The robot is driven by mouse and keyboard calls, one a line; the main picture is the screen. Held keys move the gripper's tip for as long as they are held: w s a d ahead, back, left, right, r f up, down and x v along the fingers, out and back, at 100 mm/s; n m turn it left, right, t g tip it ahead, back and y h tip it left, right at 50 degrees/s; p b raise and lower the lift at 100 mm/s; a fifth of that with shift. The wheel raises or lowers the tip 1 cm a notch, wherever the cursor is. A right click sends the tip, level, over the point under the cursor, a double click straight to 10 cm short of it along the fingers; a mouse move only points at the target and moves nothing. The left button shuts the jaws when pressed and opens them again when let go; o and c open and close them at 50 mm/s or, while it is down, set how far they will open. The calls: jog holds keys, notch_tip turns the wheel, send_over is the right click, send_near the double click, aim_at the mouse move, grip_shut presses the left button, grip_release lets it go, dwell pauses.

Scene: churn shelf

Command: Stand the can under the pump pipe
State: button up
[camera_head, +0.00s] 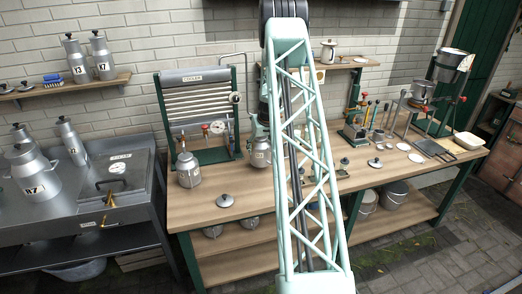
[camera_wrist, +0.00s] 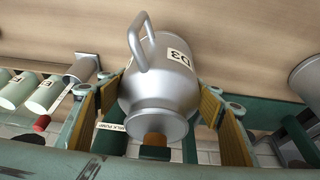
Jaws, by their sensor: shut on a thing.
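A grey metal can with a side handle and a label reading D3 (camera_wrist: 165,65) is between the fingers of my gripper (camera_wrist: 160,97). The tan pads press on its two sides. In the head view the can (camera_head: 260,154) shows just left of my arm, over the back of the bench (camera_head: 235,184). I cannot tell whether its base touches the wood. A label reading MILK PUMP (camera_wrist: 112,127) shows beyond the fingers in the wrist view. A thin pipe (camera_head: 232,55) bends down near the cooler's right side; I cannot tell if it is the pump's. My arm hides the bench behind it.
The slatted cooler (camera_head: 196,95) stands left of the can. Another grey can (camera_head: 188,170) and a loose lid (camera_head: 225,200) are on the bench at left. A green hand machine (camera_head: 356,125) and several small parts stand right of my arm. Bare wood lies along the front left.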

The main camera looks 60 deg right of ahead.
aim_at(262, 144)
jog(key=shift+f, duration=1.55)
jog(key=shift+f, duration=0.1)
jog(key=o, duration=1.6)
jog(key=shift+f, duration=0.1)
jog(key=shift+b+v, duration=0.4)
jog(key=shift+v, duration=5.7)
